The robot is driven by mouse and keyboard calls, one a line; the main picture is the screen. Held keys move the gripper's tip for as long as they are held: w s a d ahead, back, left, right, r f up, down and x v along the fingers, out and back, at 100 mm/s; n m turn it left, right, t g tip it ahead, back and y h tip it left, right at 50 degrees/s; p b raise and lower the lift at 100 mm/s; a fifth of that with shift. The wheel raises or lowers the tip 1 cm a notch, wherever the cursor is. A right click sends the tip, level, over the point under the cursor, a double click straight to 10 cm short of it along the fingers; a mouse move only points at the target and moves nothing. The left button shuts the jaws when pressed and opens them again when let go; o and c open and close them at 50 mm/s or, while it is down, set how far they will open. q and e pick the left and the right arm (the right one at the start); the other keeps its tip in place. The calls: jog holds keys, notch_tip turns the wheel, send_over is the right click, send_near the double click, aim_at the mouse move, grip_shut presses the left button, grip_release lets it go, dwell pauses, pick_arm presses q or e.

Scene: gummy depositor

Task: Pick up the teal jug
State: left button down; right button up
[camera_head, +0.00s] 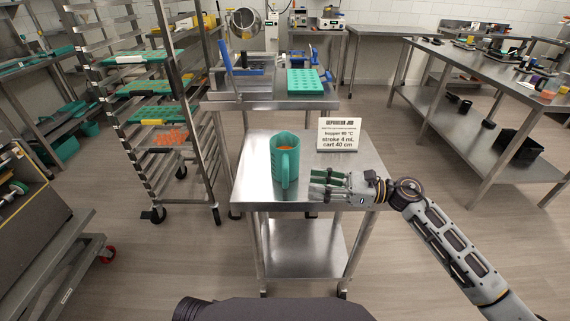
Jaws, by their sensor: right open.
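The teal jug (281,164) stands upright on the left half of the top of a small steel cart (352,171). Its handle faces the front and something orange shows inside it. My right gripper (314,188) reaches in from the right, low over the cart's front part. Its fingers point left toward the jug. The gripper is open and empty, and its tips are a short way right of the jug's handle, apart from it. My left gripper is not in view.
A white sign (338,134) stands at the cart's back right. Behind is a steel depositor table (265,105) with a teal mold (306,82). A tray rack (150,115) is close on the left. A long steel table (490,78) stands right. Floor is clear between the cart and that table.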

aim_at(285, 177)
jog(key=shift+w+a, duration=0.2)
jog(key=shift+a, duration=0.85)
jog(key=shift+w+a, duration=0.15)
jog(key=shift+a, duration=0.9)
jog(key=shift+a, duration=0.1)
jog(key=shift+w+a+r, duration=0.1)
jog(key=shift+w+a, duration=0.15)
jog(key=shift+a, duration=0.55)
jog(key=shift+w+a, duration=0.25)
jog(key=shift+a, duration=0.55)
jog(key=shift+w+a+r, duration=0.1)
jog(key=shift+w+a, duration=0.15)
jog(key=shift+a, duration=0.55)
jog(key=shift+c, duration=0.3)
grip_shut()
